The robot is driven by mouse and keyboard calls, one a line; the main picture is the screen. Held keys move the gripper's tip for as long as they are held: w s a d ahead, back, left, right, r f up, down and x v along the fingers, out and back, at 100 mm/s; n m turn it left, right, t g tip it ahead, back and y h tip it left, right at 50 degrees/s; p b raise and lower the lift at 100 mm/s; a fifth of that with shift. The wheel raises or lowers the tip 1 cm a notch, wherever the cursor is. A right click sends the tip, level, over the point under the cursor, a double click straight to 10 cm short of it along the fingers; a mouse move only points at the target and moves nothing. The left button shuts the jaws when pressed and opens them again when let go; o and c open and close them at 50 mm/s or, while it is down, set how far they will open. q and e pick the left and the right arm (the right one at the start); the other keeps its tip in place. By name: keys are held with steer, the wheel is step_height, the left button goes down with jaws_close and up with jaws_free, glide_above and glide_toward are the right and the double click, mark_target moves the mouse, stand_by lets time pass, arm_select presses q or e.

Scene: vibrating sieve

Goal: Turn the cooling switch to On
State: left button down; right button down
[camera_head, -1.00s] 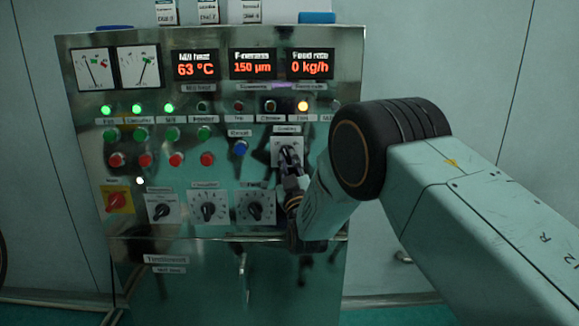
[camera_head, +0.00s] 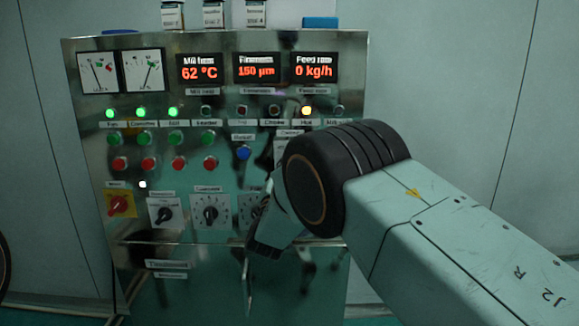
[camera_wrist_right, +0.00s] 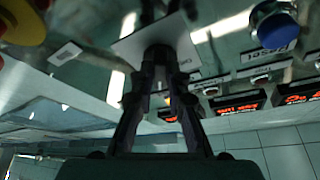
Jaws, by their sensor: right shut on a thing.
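The cooling switch has a white plate (camera_wrist_right: 185,32) with a dark knob, on the steel control panel. In the right wrist view my right gripper (camera_wrist_right: 160,62) is shut on the knob in front of that plate. The fingers hide most of the knob, so I cannot read its position. In the head view a strip of the white plate (camera_head: 282,148) shows beside my right arm, whose wrist covers the knob and the gripper's tips. My left gripper is in neither view.
A blue button (camera_head: 243,153) is just left of the switch, also in the wrist view (camera_wrist_right: 275,24). Below are dials (camera_head: 211,212) and a red-and-yellow main switch (camera_head: 119,204). Green and red buttons (camera_head: 179,163) fill the panel's left. Displays (camera_head: 256,67) line the top.

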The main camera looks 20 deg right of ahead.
steer(key=shift+a+r+m+g+h, duration=0.1)
steer(key=shift+m+g+h, duration=0.45)
steer(key=shift+m, duration=1.35)
steer(key=shift+g, duration=0.25)
steer(key=c, duration=1.3)
jaws_free()
steer(key=shift+r, duration=0.15)
step_height(320, 180, up, 9)
steer(key=shift+s+a+r, duration=0.1)
steer(key=shift+r, duration=0.25)
steer(key=shift+w, duration=0.2)
